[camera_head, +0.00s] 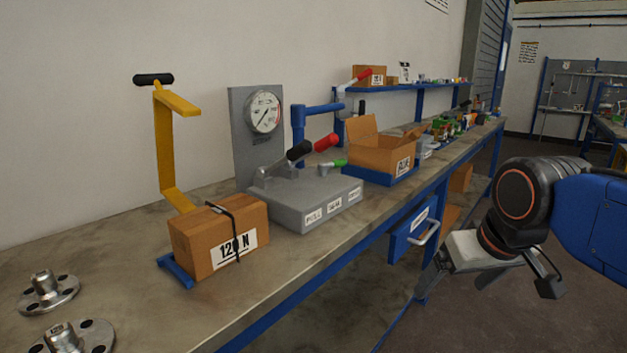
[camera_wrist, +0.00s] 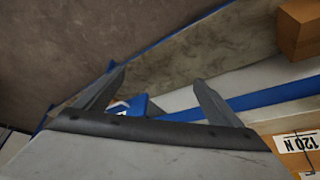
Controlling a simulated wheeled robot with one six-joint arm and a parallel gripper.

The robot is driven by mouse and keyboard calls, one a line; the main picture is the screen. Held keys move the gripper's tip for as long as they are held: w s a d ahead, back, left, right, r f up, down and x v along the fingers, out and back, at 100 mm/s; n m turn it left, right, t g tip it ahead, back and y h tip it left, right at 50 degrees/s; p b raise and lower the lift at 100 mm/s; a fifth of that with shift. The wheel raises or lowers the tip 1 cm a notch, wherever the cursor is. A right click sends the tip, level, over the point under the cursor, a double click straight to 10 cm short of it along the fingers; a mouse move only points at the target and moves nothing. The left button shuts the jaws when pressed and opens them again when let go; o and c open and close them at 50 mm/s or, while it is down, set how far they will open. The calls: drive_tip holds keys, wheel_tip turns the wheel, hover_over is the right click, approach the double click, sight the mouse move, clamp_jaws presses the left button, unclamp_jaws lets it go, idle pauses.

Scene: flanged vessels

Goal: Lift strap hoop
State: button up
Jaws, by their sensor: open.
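A brown cardboard box (camera_head: 220,243) marked 120 N stands on the bench in the head view. A black strap (camera_head: 236,226) runs around it, with a small raised loop on top that I take for the hoop. In the wrist view a box marked 120 N (camera_wrist: 268,127) shows at the lower right, cut by the frame edge; its hoop cannot be made out. My gripper (camera_head: 480,262) is at the right of the head view, off the bench's front edge and well away from the box. In the wrist view its two fingers (camera_wrist: 160,84) are apart with nothing held between them.
A yellow hook (camera_head: 165,150) with a black handle rises behind the box. A grey gauge unit (camera_head: 310,200) with levers and an open carton (camera_head: 380,155) stand farther along the bench. Flanged fittings (camera_head: 47,293) lie at the front left. A blue drawer (camera_head: 412,236) hangs under the bench.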

drive_tip(key=s+d+f+m, duration=0.1)
drive_tip(key=s+d+f, duration=0.2)
drive_tip(key=s+f, duration=0.5)
wheel_tip(320, 180, down, 3)
drive_tip(key=shift+d+f+g+h, duration=0.15)
drive_tip(key=shift+d+g+h, duration=0.1)
drive_tip(key=shift+g+h, duration=0.05)
drive_tip(key=shift+s, duration=0.1)
idle(1.6)
